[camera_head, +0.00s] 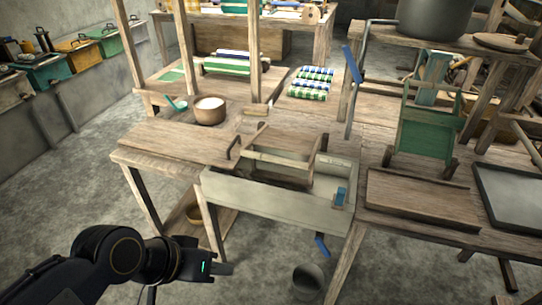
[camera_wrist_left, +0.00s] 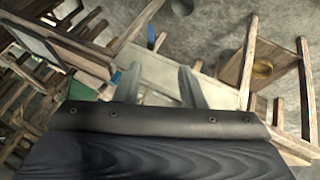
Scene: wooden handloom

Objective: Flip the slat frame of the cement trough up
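The grey cement trough (camera_head: 255,197) is set in the wooden table, in the middle of the head view. The brown wooden slat frame (camera_head: 283,160) sits in its left and middle part, with dark metal brackets at its sides. My left gripper (camera_head: 222,268) is in front of and below the trough, apart from it, over the floor. In the left wrist view its two fingers (camera_wrist_left: 160,78) stand apart with nothing held between them. The pale trough (camera_wrist_left: 158,78) shows beyond the fingers there, tilted in the picture. My right gripper is in neither view.
A wooden board (camera_head: 180,140) lies left of the trough, with a brown bowl (camera_head: 209,110) behind it. Open floor lies left of the table.

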